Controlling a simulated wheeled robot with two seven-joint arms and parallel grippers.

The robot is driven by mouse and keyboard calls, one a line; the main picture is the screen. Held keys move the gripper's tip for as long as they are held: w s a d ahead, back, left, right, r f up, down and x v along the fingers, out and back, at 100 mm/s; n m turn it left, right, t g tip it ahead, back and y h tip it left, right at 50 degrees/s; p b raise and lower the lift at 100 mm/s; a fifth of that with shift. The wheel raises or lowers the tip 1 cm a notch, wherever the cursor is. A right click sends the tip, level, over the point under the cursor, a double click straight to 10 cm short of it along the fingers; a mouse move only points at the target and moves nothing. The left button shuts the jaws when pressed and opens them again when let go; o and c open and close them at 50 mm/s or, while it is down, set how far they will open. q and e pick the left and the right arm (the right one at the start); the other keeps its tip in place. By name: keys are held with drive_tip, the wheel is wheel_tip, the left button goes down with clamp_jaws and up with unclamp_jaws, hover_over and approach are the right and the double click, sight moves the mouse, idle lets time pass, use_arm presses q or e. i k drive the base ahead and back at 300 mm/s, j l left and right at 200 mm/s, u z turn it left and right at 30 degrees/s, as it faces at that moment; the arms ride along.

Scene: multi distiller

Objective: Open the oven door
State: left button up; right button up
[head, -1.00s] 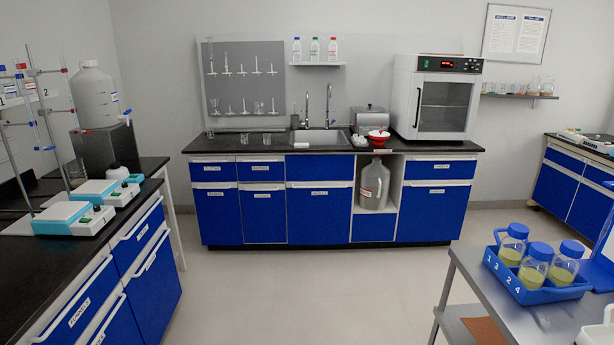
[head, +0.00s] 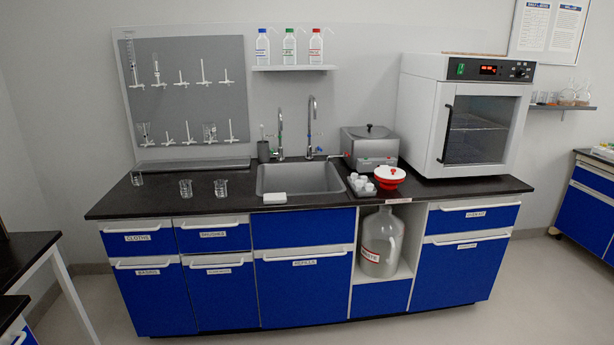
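The white oven (head: 421,116) stands on the right end of the black counter in the head view. Its glass-fronted door (head: 483,128) is shut, and a wire shelf shows through the glass. A dark vertical handle (head: 448,135) runs down the left side of the door. A control panel (head: 489,70) with a red display and a green switch sits above the door. Neither of my grippers is in view.
The black counter (head: 330,205) holds a sink (head: 300,179), a metal bath (head: 370,146), a red-and-white bowl (head: 389,177) and beakers (head: 186,188). Blue cabinets are below, with a waste jug (head: 381,243) in an open bay. Floor (head: 530,300) in front looks clear.

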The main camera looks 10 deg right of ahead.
sight(477, 129)
drive_tip(key=i+z, duration=0.25)
drive_tip(key=i, duration=0.25)
drive_tip(key=i+z, duration=0.25)
drive_tip(key=i, duration=0.25)
drive_tip(key=i+j+z, duration=0.25)
drive_tip(key=i, duration=0.2)
drive_tip(key=i+l+z, duration=0.35)
drive_tip(key=i+z, duration=0.4)
drive_tip(key=i, duration=0.2)
